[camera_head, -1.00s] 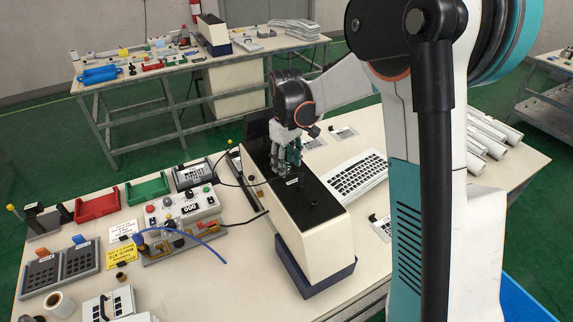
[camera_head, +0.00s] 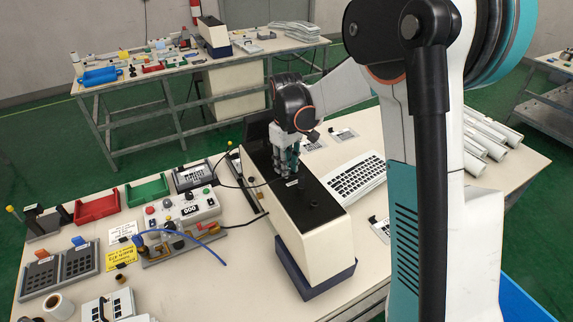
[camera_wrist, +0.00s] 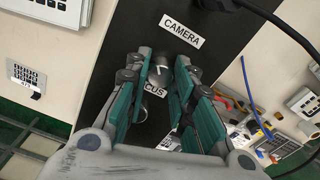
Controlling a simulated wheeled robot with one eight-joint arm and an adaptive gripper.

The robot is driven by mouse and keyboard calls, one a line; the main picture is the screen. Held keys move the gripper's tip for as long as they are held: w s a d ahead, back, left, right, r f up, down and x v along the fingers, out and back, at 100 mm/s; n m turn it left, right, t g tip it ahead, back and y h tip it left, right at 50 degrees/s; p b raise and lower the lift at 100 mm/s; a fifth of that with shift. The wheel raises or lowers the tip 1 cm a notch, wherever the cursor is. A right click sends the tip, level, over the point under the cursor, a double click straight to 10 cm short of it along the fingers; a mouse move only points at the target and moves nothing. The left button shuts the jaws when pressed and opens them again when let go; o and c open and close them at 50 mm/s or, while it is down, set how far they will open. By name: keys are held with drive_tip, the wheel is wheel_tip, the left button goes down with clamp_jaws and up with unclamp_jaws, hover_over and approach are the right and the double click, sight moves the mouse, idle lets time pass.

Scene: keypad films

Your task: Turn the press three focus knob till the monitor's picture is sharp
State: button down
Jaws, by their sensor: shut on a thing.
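The focus knob (camera_wrist: 160,72) is a small round dark knob with a pale mark, on the black top of a cream cabinet (camera_head: 318,243) with a navy base. A partly covered label ending in "CUS" (camera_wrist: 154,89) lies beside it, and a "CAMERA" label (camera_wrist: 182,31) lies farther up the panel. My gripper (camera_wrist: 161,62) points down with its teal-padded fingers shut on the knob from both sides. In the head view my gripper (camera_head: 287,170) hides the knob. I cannot see a lit monitor picture in either view.
A black cable and plug (camera_wrist: 262,12) lie beside the "CAMERA" label. A keyboard (camera_head: 357,177) is to the right. A control box (camera_head: 190,209) and red tray (camera_head: 97,205) are to the left.

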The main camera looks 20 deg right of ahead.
drive_tip(key=m, duration=0.4)
drive_tip(key=shift+b, duration=0.3)
drive_tip(key=shift+m, duration=2)
drive_tip(key=c, duration=1.3)
unclamp_jaws()
drive_tip(key=shift+c, duration=0.2)
wheel_tip(320, 180, up, 12)
drive_tip(key=shift+s, duration=0.1)
